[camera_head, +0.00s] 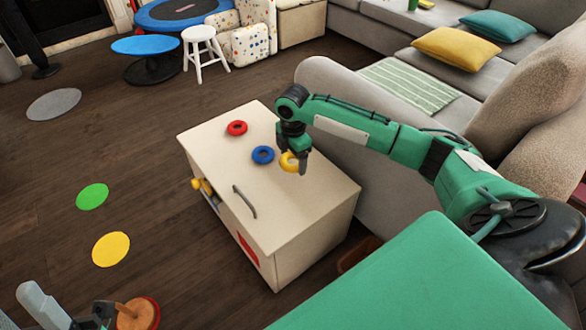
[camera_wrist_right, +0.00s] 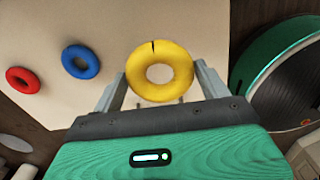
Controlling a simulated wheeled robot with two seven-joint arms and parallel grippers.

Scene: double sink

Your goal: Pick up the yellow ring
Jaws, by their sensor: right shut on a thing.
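The yellow ring (camera_head: 287,162) is at the right gripper, over the top of the cream cabinet (camera_head: 222,150). My right gripper (camera_head: 302,160) points down and is shut on the ring. In the right wrist view the yellow ring (camera_wrist_right: 138,76) sits between the two grey fingers (camera_wrist_right: 160,85), its hole facing the camera. I cannot tell whether it still touches the cabinet top. A grey part, probably my left gripper (camera_head: 72,310), shows at the bottom left edge; its jaws are not clear.
A blue ring (camera_head: 263,155) and a red ring (camera_head: 237,128) lie on the cabinet top; a handle (camera_head: 245,202) is also there. A round wooden piece with a red rim (camera_head: 138,313) is at bottom left. The sofa (camera_head: 335,85) stands close behind the cabinet.

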